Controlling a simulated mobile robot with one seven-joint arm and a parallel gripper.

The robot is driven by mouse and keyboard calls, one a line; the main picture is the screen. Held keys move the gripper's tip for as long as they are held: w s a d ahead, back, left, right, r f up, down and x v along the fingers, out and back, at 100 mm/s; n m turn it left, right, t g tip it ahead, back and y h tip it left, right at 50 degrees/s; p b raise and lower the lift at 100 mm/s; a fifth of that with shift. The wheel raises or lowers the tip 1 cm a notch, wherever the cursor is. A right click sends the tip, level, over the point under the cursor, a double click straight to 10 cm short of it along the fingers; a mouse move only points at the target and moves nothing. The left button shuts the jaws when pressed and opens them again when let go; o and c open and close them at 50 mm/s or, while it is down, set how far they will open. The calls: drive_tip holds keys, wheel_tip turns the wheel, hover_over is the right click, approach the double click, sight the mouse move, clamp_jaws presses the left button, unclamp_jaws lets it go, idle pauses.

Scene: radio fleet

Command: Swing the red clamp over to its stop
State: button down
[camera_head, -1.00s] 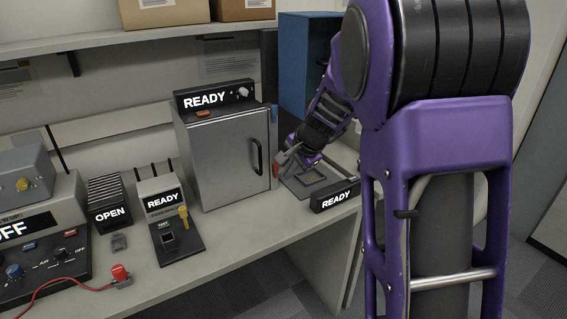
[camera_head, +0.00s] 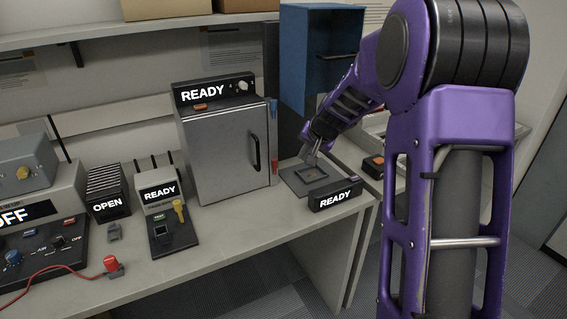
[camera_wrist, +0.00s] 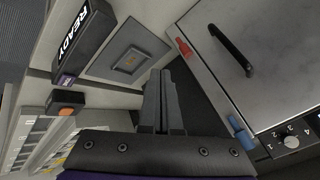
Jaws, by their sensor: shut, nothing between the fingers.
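A small red piece (camera_head: 274,167), which I take for the red clamp, sits low at the right edge of the grey cabinet (camera_head: 225,160). In the wrist view this red piece (camera_wrist: 184,47) shows beside the cabinet's door edge, with a blue piece (camera_wrist: 240,130) farther along the same edge. My gripper (camera_head: 312,162) is right of the red piece, over the grey plate (camera_head: 290,180). In the wrist view my gripper (camera_wrist: 161,76) has its fingers together, empty and apart from the red piece. I cannot make out a stop.
A black READY display (camera_head: 335,195) stands in front of the plate. A blue open box (camera_head: 305,60) hangs above at the back. A box with an orange button (camera_wrist: 66,103) is on the other side of my fingers from the cabinet. Several instruments line the bench's left.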

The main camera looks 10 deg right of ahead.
sight(275, 166)
drive_tip(key=w+a+f, duration=0.4)
drive_tip(key=w+f, duration=0.4)
drive_tip(key=shift+w+a, duration=0.15)
drive_tip(key=shift+a, duration=0.15)
